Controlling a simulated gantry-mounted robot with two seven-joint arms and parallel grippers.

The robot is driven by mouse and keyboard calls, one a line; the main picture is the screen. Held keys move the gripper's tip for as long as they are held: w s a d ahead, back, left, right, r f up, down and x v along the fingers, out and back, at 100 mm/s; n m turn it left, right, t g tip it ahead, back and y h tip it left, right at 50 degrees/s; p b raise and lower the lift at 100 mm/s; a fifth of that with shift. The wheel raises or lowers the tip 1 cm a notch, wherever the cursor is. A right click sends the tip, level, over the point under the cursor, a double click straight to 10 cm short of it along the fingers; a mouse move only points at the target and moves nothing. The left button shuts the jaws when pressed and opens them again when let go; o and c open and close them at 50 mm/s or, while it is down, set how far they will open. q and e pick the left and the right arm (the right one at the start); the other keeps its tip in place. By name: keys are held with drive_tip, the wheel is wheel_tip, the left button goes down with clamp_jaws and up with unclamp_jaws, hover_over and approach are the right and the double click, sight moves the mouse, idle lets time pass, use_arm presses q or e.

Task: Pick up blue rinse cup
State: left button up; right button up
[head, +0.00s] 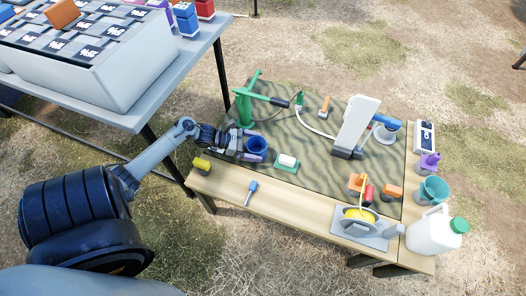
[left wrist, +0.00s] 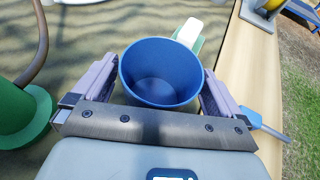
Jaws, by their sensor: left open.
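The blue rinse cup (head: 256,146) stands upright and empty on the patterned mat near the left end of the table. My left gripper (head: 250,147) is at the cup, its arm coming in from the left. In the left wrist view the cup (left wrist: 160,72) sits between the two purple-grey fingers of my left gripper (left wrist: 160,92). The jaws are open, with a finger on either side of the cup; a narrow gap shows at the right, and contact at the left is hard to tell. My right gripper is not in view.
A green pump stand (head: 243,107) is close behind the gripper. A green-based block with a white top (head: 287,162) lies right of the cup. A yellow item (head: 202,164) and a blue-handled brush (head: 251,190) lie on the wooden front strip. A white jug (head: 434,233) stands far right.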

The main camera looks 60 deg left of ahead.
use_arm(q)
drive_tip(key=shift+w+d+f, duration=0.2)
drive_tip(key=shift+w+d, duration=0.2)
drive_tip(key=shift+w, duration=0.2)
drive_tip(key=shift+s+a, duration=0.2)
drive_tip(key=shift+s, duration=0.1)
drive_tip(key=shift+c, duration=1.9)
drive_tip(key=shift+w+d, duration=0.1)
drive_tip(key=shift+w, duration=0.05)
drive_tip(key=c, duration=0.5)
drive_tip(key=shift+r, duration=0.15)
